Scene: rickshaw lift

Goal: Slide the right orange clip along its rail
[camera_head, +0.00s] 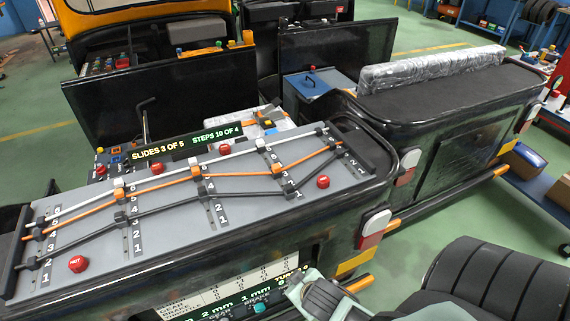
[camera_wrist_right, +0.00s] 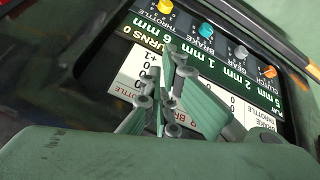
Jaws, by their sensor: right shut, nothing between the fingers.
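A grey board (camera_head: 165,238) carries white, orange and dark rails running across it, with clips on them. The right orange clip (camera_head: 276,168) sits on the orange rail in the right part of the board, below a white clip (camera_head: 260,143). More orange clips sit further left, at the middle (camera_head: 197,172) and left (camera_head: 121,194). My right gripper (camera_head: 303,287) is low at the bottom centre, in front of the board and well apart from the clip. In the right wrist view its fingers (camera_wrist_right: 172,88) are shut and empty before a label panel. My left gripper is not in view.
A display (camera_head: 185,146) behind the board reads "SLIDES 3 OF 5" and "STEPS 10 OF 4". A panel with coloured knobs (camera_wrist_right: 205,62) faces the right wrist. A dark seat (camera_head: 480,285) stands at bottom right.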

